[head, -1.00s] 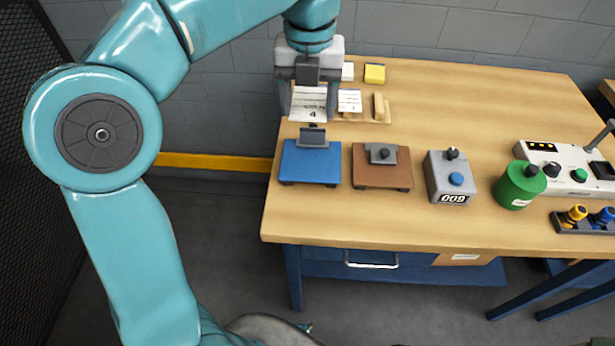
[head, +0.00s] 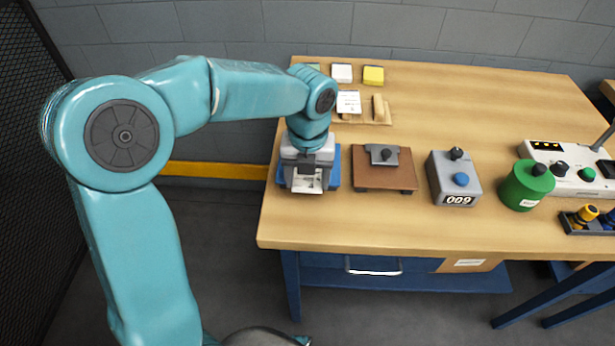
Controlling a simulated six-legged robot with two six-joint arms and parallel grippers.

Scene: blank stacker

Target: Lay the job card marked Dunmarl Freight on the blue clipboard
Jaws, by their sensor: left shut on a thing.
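My left gripper (head: 307,187) is shut on a white card (head: 308,181) and is over the blue clipboard (head: 335,181) at the front left of the table. The gripper covers most of the clipboard, so only its blue edges show. The marking on the held card cannot be read, and I cannot tell whether the card touches the board. Another white card (head: 348,101) leans in a wooden rack (head: 383,119) behind. My right gripper is not in view.
Further right are a grey counter box (head: 445,177), a green can (head: 525,187) and a control panel (head: 566,178). White (head: 342,73) and yellow (head: 373,75) pads lie at the back. The middle of the table is clear.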

